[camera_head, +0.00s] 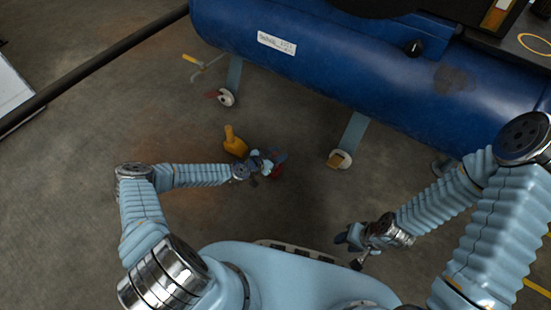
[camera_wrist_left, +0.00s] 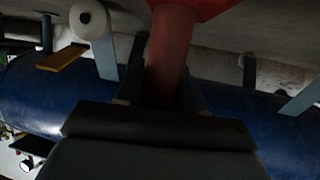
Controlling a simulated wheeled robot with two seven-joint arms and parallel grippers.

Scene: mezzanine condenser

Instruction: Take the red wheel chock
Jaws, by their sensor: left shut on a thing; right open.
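The red wheel chock (camera_head: 277,173) is in my left gripper (camera_head: 268,163), low over the concrete floor in the head view and partly hidden by the fingers. In the left wrist view the red chock (camera_wrist_left: 172,50) fills the top middle, with a narrow part running down between the fingers and a wider part cut off by the top edge. My left gripper is shut on that narrow part. I cannot tell whether the chock touches the floor. My right gripper (camera_head: 352,240) is open and empty, at the right, near my base.
A blue tank (camera_head: 330,50) on legs with white wheels (camera_head: 227,97) spans the back.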

